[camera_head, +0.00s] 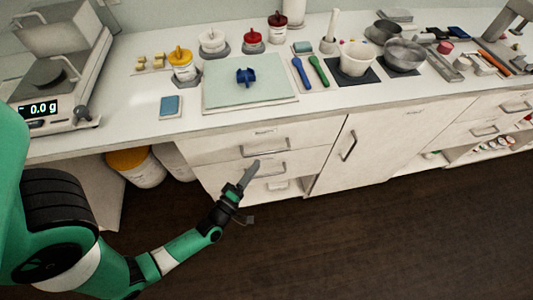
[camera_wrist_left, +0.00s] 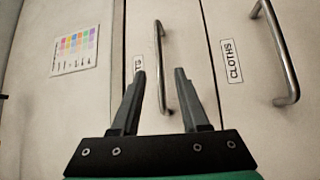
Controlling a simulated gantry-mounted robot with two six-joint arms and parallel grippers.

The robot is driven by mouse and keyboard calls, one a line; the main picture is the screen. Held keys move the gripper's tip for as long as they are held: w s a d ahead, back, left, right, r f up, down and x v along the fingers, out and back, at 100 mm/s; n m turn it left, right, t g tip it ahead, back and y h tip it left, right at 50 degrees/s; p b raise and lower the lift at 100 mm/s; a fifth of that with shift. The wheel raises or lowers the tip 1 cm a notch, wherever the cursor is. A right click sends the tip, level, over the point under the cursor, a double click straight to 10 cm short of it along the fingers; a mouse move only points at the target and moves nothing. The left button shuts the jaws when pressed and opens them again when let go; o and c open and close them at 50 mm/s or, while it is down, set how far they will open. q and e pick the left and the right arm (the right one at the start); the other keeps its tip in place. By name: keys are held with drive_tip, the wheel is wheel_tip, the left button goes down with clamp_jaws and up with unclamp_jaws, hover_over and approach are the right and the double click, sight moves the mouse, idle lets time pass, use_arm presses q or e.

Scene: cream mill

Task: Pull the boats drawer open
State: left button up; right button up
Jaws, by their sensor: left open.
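The drawer with a label ending in "TS" (camera_wrist_left: 138,68) is in the middle of the left wrist view; the start of its label is hidden behind a finger. Its bar handle (camera_wrist_left: 160,65) shows between and beyond the fingertips of my left gripper (camera_wrist_left: 160,72). The gripper is open and holds nothing; I cannot tell whether the handle lies between the fingers in depth. The drawer front looks shut. In the head view my left gripper (camera_head: 248,174) is in front of the stack of drawers (camera_head: 225,150), whose labels are too small to read. My right gripper is not in view.
A drawer labelled "CLOTHS" (camera_wrist_left: 231,60) is beside it, with its own handle (camera_wrist_left: 286,55). A colour chart (camera_wrist_left: 75,50) is at left. A cupboard door (camera_head: 375,150) stands right of the drawers. The counter holds a mat (camera_head: 220,95) and several tools. The dark floor (camera_head: 370,235) is clear.

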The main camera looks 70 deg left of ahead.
sight(267, 152)
use_arm(q)
drive_tip(key=b+x, duration=0.1)
drive_tip(key=x, duration=0.6)
drive_tip(key=shift+w+a+r, duration=0.1)
clamp_jaws()
idle(1.1)
